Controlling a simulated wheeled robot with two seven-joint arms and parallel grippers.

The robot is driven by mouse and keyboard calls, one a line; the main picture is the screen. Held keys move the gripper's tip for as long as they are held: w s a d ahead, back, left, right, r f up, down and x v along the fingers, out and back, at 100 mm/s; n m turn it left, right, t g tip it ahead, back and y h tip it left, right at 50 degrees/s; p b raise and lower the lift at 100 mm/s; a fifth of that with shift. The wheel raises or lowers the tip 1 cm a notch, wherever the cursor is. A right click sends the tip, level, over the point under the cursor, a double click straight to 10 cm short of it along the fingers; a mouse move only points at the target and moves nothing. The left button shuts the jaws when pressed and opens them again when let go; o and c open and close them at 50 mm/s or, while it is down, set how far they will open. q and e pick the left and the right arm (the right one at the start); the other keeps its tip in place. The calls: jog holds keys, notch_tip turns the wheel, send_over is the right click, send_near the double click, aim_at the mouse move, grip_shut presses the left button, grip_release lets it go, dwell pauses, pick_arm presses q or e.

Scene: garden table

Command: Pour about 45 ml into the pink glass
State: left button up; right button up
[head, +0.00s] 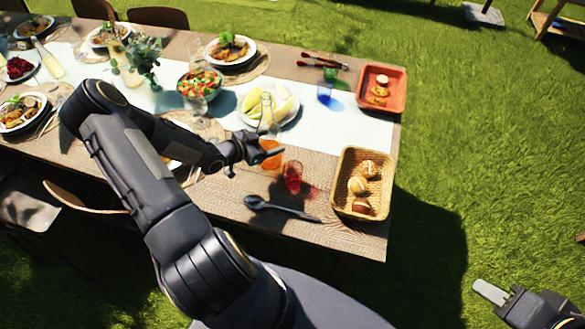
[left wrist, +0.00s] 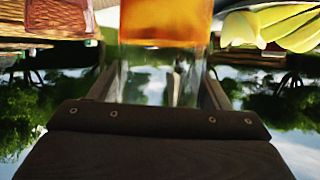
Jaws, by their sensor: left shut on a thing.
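My left gripper (head: 266,151) is shut on a clear bottle (head: 267,118) with orange liquid low in it. The bottle looks about upright; whether its base touches the table I cannot tell. Its orange part (left wrist: 165,22) fills the top middle of the left wrist view, between the fingers. The pink glass (head: 292,174), reddish in the sun, stands on the bare wood just right of the bottle, apart from it. My right gripper (head: 491,292) is at the lower right, off the table over grass; its finger gap does not show clearly.
A bread basket (head: 345,190) stands right of the pink glass, and a dark spoon (head: 283,209) lies in front. Behind are a melon plate (head: 286,117), a blue glass (head: 324,93), a green glass (head: 330,74) and a red tray (head: 397,86).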

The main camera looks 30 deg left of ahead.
pick_arm(q)
jog(key=a+m+y+b, duration=0.1)
jog(key=a+m+b, duration=0.1)
jog(key=b, duration=0.1)
jog(key=shift+w+a+y, duration=0.15)
jog(key=shift+w+y, duration=0.15)
jog(key=shift+y, duration=0.1)
jog(key=a+f+m+y+b, duration=0.1)
jog(key=a+m+b, duration=0.1)
jog(key=b, duration=0.2)
jog(key=w+a+f+m+t+y+b, duration=0.1)
jog(key=a+m+y+b, duration=0.1)
jog(key=b, duration=0.3)
jog(key=a+f+m+t+y+b, duration=0.1)
jog(key=a+f+m+b, duration=0.1)
jog(key=b, duration=0.3)
jog(key=shift+w+a+f+m+y, duration=0.1)
jog(key=shift+w+a+m+y, duration=0.2)
jog(key=shift+a+m, duration=0.3)
jog(key=m+t+b, duration=0.1)
jog(key=b, duration=0.4)
jog(key=shift+d+f+y, duration=0.1)
jog(key=shift+d+y, duration=0.05)
jog(key=shift+y, duration=0.15)
jog(key=shift+r+m, duration=0.4)
jog(key=shift+r, duration=0.15)
jog(key=shift+r+b, duration=0.6)
jog(key=shift+b, duration=0.25)
